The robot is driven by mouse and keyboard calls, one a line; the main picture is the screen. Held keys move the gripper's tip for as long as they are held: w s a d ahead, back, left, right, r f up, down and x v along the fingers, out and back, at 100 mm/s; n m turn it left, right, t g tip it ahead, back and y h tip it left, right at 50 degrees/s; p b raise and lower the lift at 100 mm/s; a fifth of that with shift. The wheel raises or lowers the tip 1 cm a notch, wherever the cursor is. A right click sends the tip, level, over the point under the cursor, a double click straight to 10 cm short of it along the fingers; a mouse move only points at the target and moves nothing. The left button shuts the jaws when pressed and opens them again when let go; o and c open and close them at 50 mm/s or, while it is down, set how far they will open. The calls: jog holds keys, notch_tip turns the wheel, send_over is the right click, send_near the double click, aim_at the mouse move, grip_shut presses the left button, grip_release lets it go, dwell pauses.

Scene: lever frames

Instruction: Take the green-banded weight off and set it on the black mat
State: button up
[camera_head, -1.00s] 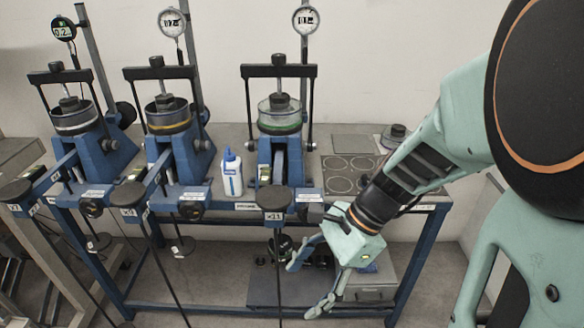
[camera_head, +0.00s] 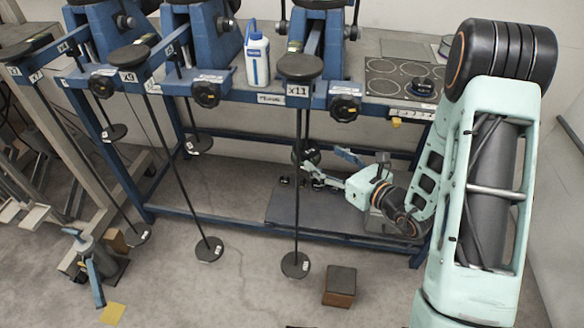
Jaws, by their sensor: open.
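My gripper (camera_head: 328,168) is open, fingers pointing left, below the bench and just right of the x11 hanger rod (camera_head: 297,215). A dark round weight (camera_head: 307,153) sits by that rod, close to the fingertips; I cannot tell whether they touch. No green band can be made out on it or elsewhere in this view. A dark mat-like sheet (camera_head: 283,213) lies low behind the rods, partly hidden by my gripper and arm. Another dark mat with printed circles (camera_head: 376,68) lies on the bench top at right. I cannot tell which is the task's mat.
Round plates (camera_head: 208,250) hang low on long rods at front. A small dark-topped brown block (camera_head: 340,287) is on the floor. The blue bench frame (camera_head: 240,225) crosses behind the rods. A white bottle (camera_head: 257,58) and a dark puck (camera_head: 422,87) are on the bench.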

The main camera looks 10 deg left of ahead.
aim_at(312, 153)
jog(key=shift+t, duration=0.4)
jog(key=w+a+f+b, duration=0.1)
jog(key=w, duration=0.1)
jog(key=w+a+f+b, duration=0.1)
jog(key=w+a, duration=0.1)
jog(key=w+a+f+b, duration=0.1)
jog(key=w+a+f, duration=0.1)
jog(key=shift+b, duration=0.35)
jog(key=shift+w+a+f, duration=0.15)
jog(key=shift+w+a, duration=0.35)
jog(key=c, duration=1.6)
jog(key=shift+c, duration=0.2)
jog(key=shift+r, duration=0.2)
jog(key=shift+r, duration=0.35)
